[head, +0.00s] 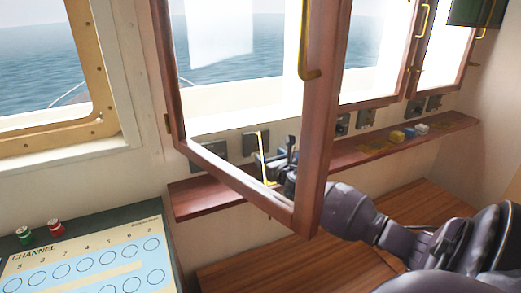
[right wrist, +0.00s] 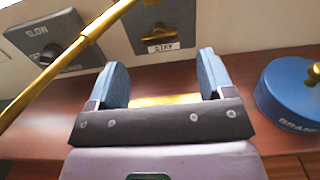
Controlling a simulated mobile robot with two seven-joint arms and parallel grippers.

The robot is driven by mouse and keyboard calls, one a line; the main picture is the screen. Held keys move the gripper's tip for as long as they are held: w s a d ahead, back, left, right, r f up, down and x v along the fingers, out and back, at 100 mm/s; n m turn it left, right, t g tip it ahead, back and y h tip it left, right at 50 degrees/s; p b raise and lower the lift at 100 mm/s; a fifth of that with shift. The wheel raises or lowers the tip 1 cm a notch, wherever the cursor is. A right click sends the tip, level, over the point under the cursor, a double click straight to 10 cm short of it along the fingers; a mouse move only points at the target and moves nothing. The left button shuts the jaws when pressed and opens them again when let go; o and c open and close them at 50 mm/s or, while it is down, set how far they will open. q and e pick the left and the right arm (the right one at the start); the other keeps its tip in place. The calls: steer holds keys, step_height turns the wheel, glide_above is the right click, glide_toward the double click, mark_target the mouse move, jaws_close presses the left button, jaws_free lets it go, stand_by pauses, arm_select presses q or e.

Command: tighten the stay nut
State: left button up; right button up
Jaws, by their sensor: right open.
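The stay nut (right wrist: 160,32) is a brass, wing-shaped piece on a grey plate (right wrist: 178,14) labelled STAY, at the top middle of the right wrist view. A slim brass rod (right wrist: 65,62) crosses the upper left of that view; it also shows as a yellow bar in the head view (head: 264,150). My right gripper (right wrist: 160,72) is open, its two blue-grey fingers apart below the plate and short of the nut. In the head view my right gripper (head: 278,163) is seen small behind the window frame, near the rod. My left gripper is not in view.
An open wooden window frame (head: 318,120) stands in front of my right gripper. A red-brown shelf (head: 205,200) runs under the plates. A blue round item (right wrist: 290,95) sits right of the gripper, and a plate labelled SLOW (right wrist: 45,40) left. A channel panel (head: 90,265) is lower left.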

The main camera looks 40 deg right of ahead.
steer(key=shift+b+x, duration=0.35)
steer(key=shift+x, duration=3.1)
steer(key=c, duration=0.9)
